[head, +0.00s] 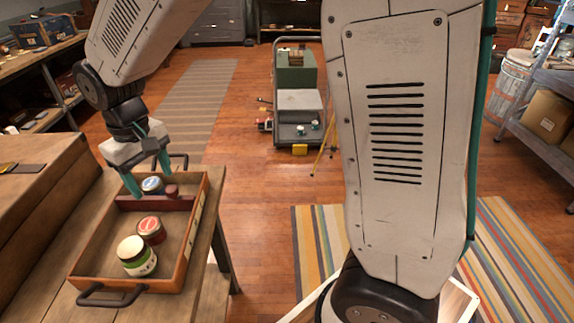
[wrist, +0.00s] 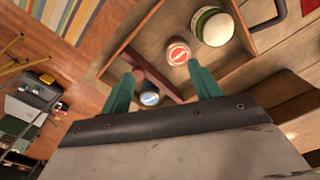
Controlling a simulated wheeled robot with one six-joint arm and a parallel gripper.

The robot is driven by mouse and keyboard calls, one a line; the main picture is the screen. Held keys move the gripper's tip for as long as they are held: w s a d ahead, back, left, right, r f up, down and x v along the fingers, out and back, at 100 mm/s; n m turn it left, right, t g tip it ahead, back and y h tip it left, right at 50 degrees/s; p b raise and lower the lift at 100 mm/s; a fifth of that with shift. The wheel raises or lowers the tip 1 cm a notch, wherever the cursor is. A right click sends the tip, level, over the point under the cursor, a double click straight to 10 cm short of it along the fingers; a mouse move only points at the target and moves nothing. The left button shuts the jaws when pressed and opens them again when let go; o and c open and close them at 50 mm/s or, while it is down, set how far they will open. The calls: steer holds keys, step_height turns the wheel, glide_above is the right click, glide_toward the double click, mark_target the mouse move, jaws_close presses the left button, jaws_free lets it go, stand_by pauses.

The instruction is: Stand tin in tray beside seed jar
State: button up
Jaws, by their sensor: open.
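The wooden tray (head: 84,246) has a dark red divider across it. In its far part stand a blue-lidded tin (head: 152,186) and a small dark red item (head: 172,190), close together. In the near part stand a red-lidded round container (head: 151,230) and a larger jar with a cream lid and green band (head: 136,256). I cannot tell by label which is the seed jar. My gripper (head: 149,178) is open over the far part, its teal fingers around or just above the blue-lidded tin. The wrist view shows this tin (wrist: 149,98) between the fingers, apparently touching neither.
The tray has raised walls and black handles and sits on a wooden bench (head: 205,262). A wooden box (head: 40,190) stands left of it. A cart (head: 297,100) stands farther off on the floor. The near part's far-left floor is clear.

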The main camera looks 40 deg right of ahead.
steer(key=s+d+r+m, duration=0.2)
steer(key=s+d+r, duration=0.7)
steer(key=s+d, duration=0.3)
steer(key=s+d+m+t, duration=0.1)
steer(key=s+d, duration=0.5)
steer(key=s, duration=0.7)
steer(key=shift+d+f+m, duration=0.15)
steer(key=shift+d+m, duration=0.05)
steer(key=shift+m, duration=0.5)
